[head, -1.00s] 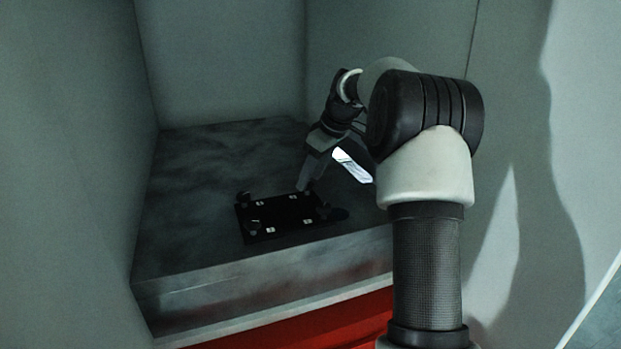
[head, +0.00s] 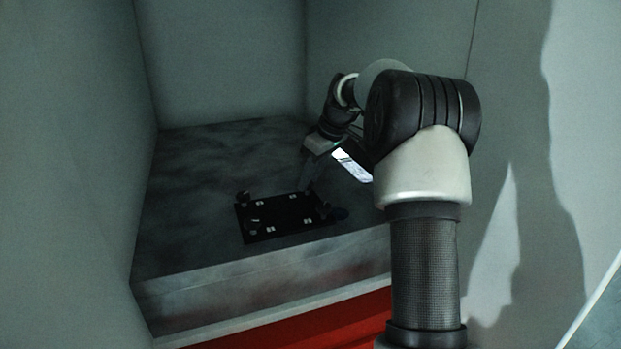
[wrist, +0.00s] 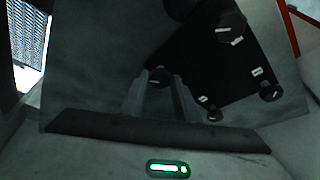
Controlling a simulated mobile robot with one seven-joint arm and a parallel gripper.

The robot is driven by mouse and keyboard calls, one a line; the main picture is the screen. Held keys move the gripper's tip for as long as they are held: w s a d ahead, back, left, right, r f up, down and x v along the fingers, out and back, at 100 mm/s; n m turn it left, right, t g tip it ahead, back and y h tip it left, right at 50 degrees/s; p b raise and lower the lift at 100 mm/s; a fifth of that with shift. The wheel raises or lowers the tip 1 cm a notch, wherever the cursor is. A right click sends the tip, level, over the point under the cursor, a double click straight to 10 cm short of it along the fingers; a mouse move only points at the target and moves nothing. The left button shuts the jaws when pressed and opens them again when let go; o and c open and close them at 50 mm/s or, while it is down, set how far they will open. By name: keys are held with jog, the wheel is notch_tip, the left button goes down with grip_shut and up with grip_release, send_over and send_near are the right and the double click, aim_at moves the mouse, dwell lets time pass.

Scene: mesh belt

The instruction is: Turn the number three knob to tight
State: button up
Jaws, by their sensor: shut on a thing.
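A black panel (head: 285,216) with several dark knobs and small white labels lies on the grey slab; it shows in the wrist view too (wrist: 215,70). The label numbers are too small to read, so I cannot tell which knob is number three. My gripper (head: 309,187) reaches down at the panel's back right corner. In the wrist view its fingers (wrist: 160,82) are shut on a dark knob (wrist: 158,76), partly hidden between them. Other knobs stand clear of the fingers, a large-looking one (wrist: 232,27) and two smaller ones (wrist: 272,92) (wrist: 214,115).
The grey slab (head: 190,215) is bare around the panel, with free room to the left and behind. Pale walls (head: 225,60) enclose it at the left, back and right. A red strip (head: 300,328) runs below its front edge.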

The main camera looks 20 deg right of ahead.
jog(key=m, duration=0.1)
jog(key=m+h+b, duration=0.1)
jog(key=shift+s+a+m, duration=0.1)
jog(key=shift+a+m, duration=0.1)
jog(key=shift+m, duration=0.1)
jog(key=m+h, duration=0.1)
jog(key=m, duration=0.2)
jog(key=shift+a+m+t, duration=0.15)
jog(key=shift+m+t, duration=0.15)
jog(key=shift+t, duration=0.1)
jog(key=m+h, duration=0.1)
jog(key=m, duration=0.1)
jog(key=m+h+p, duration=0.1)
jog(key=m, duration=0.1)
jog(key=shift+a+r, duration=0.1)
jog(key=shift+a, duration=0.1)
jog(key=shift+m+g+h+p, duration=0.3)
jog(key=shift+m+h, duration=0.1)
jog(key=shift+m, duration=0.7)
jog(key=o, duration=1)
jog(key=shift+o, duration=0.2)
